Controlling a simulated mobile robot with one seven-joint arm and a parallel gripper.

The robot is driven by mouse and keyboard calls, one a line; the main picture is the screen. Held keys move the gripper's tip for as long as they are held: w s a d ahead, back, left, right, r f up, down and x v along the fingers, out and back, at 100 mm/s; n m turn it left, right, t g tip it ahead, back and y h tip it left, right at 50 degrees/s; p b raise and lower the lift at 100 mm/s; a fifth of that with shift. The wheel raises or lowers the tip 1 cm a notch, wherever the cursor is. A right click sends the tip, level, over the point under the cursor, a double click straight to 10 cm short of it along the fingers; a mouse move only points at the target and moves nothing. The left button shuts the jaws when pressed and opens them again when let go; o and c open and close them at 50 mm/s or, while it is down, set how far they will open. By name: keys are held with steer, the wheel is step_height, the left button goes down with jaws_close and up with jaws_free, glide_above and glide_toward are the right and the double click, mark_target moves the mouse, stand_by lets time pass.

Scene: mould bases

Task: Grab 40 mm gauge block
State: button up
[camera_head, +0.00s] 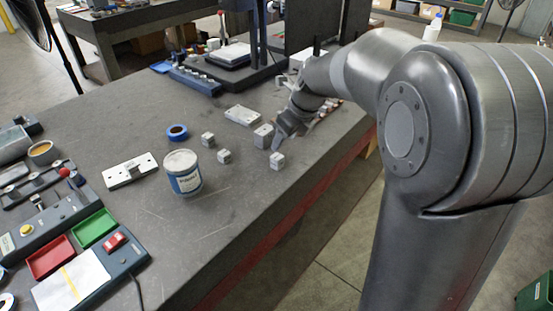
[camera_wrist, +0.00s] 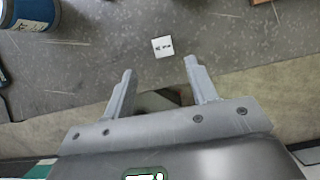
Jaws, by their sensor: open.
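Several small pale grey blocks stand on the dark bench: one near the front edge (camera_head: 277,160), a larger-looking one (camera_head: 263,136) behind it, and two smaller ones to the left, one nearer (camera_head: 224,156) and one farther (camera_head: 208,139). Their size marks are too small to read, so I cannot tell which is the 40 mm one. My gripper (camera_head: 282,139) is low over the bench beside the larger block. In the wrist view my gripper (camera_wrist: 160,68) is open and empty. A pale marked block (camera_wrist: 162,47) lies just beyond its fingertips, between their lines.
A blue-and-white can (camera_head: 184,176) stands left of the blocks; it also shows in the wrist view (camera_wrist: 28,14). A blue tape ring (camera_head: 177,132) and a flat pale plate (camera_head: 243,115) lie behind. The bench edge runs close to the nearest block.

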mark_target(278, 157)
steer(key=x, duration=0.4)
steer(key=shift+f, duration=0.4)
steer(key=shift+d+x, duration=0.1)
steer(key=shift+x, duration=1.3)
steer(key=shift+d+x, duration=0.15)
steer(key=shift+x, duration=1.2)
steer(key=shift+c, duration=0.3)
jaws_close()
